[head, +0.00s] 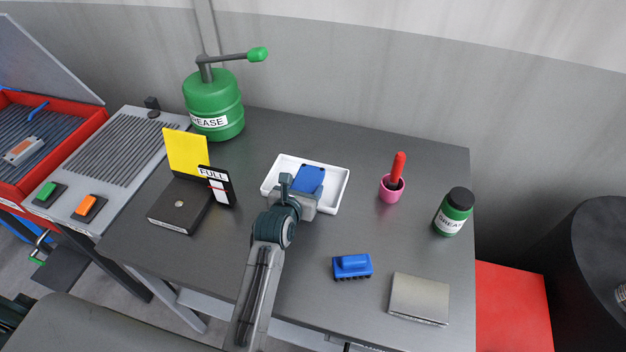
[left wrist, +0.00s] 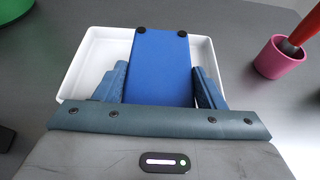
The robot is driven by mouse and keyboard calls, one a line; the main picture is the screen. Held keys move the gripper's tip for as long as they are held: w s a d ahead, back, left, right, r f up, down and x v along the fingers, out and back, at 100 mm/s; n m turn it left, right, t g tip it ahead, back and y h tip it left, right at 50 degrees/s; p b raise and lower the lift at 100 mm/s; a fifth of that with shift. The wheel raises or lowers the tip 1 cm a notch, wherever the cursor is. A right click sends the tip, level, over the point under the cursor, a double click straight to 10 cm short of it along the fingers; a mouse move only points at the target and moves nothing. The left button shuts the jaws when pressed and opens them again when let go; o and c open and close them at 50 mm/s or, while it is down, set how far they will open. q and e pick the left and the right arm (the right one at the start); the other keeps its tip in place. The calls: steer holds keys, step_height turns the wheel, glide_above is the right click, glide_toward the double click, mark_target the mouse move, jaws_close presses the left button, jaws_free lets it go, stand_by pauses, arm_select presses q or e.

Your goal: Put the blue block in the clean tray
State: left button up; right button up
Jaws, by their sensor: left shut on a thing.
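The blue block (head: 309,178) is a flat-faced blue piece with small dark round feet or knobs at its far end. It is over the white tray (head: 337,196) in the head view. My left gripper (head: 300,190) is shut on the block, with a finger on each side of it. In the left wrist view the block (left wrist: 160,62) lies between the fingers, and the tray (left wrist: 95,62) shows behind and around it. I cannot tell whether the block touches the tray floor. My right gripper is not in view.
A pink cup (head: 391,189) with a red-handled tool, a green grease jar (head: 453,212), a blue brush (head: 352,266) and a grey pad (head: 418,298) are to the right. A black box with a yellow panel (head: 187,152) and a green grease pump (head: 213,100) stand left.

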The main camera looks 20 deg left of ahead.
mark_target(312, 179)
arm_select(q)
steer(key=w, duration=0.2)
steer(key=w+d, duration=0.1)
steer(key=shift+w+d+p, duration=0.15)
steer(key=shift+w+p, duration=0.25)
steer(key=shift+w+d+f+p, duration=0.15)
steer(key=shift+w+f+p, duration=0.05)
steer(key=shift+w+p, duration=0.25)
step_height(312, 179, down, 3)
steer(key=shift+r+p, duration=0.2)
steer(key=shift+p, duration=0.4)
steer(key=shift+f, duration=0.45)
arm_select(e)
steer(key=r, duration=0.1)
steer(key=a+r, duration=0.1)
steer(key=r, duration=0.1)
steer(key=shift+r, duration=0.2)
arm_select(q)
steer(key=shift+f, duration=0.1)
steer(key=o, duration=1.2)
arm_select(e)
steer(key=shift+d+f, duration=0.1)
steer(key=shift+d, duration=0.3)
